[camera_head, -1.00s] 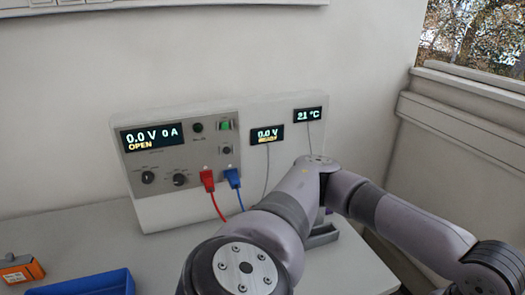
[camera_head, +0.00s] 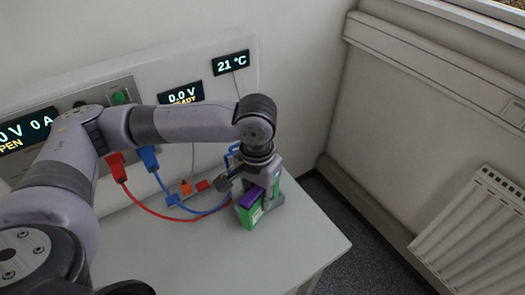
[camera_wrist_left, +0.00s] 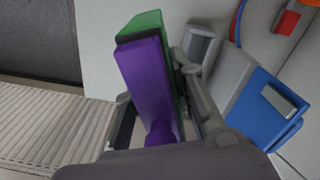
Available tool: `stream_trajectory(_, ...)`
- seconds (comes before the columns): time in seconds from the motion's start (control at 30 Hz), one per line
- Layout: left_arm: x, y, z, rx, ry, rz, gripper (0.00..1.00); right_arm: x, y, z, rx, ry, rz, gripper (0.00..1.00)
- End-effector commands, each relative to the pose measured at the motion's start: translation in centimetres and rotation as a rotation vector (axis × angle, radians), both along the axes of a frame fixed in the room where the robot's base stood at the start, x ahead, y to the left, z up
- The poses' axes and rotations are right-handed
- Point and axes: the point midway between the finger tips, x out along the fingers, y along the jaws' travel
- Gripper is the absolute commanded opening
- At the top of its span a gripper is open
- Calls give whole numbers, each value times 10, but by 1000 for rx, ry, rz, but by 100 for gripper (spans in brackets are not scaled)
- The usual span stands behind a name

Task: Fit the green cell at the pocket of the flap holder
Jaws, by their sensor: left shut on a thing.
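The green cell (camera_head: 247,219) has a purple part on its upper side and a pale label. My left gripper (camera_head: 262,203) is shut on it, low over the right part of the bench. In the left wrist view, the purple face fills the space between the fingers (camera_wrist_left: 160,95), with the green body (camera_wrist_left: 145,22) beyond it. A blue part (camera_wrist_left: 262,118) with a small grey plate is beside a grey slab, right of the fingers. It looks like the flap holder, but its pocket is hidden. Whether the cell touches it cannot be told. My right gripper is out of view.
Red (camera_head: 116,165) and blue (camera_head: 148,157) plugs sit in the cycler, with leads crossing the bench (camera_head: 190,250). Small orange (camera_head: 186,188) and red clips lie left of the gripper. The front bench is clear. A radiator (camera_head: 475,245) stands beyond the bench's right edge.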

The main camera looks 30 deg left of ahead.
Motion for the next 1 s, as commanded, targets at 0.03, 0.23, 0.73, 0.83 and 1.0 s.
stream_trajectory(0.03, 10, 2, 14, -6, 4, -39, 0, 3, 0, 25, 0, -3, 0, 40)
stream_trajectory(0.23, 47, 18, 12, -6, -1, -238, 0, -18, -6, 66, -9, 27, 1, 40)
stream_trajectory(0.73, 69, 38, -11, 14, -1, -415, 0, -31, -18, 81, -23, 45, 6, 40)
stream_trajectory(0.83, 69, 38, -16, 14, -1, -414, 0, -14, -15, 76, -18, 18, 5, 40)
stream_trajectory(1.0, 69, 38, -27, 14, -3, -414, 0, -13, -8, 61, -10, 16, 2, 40)
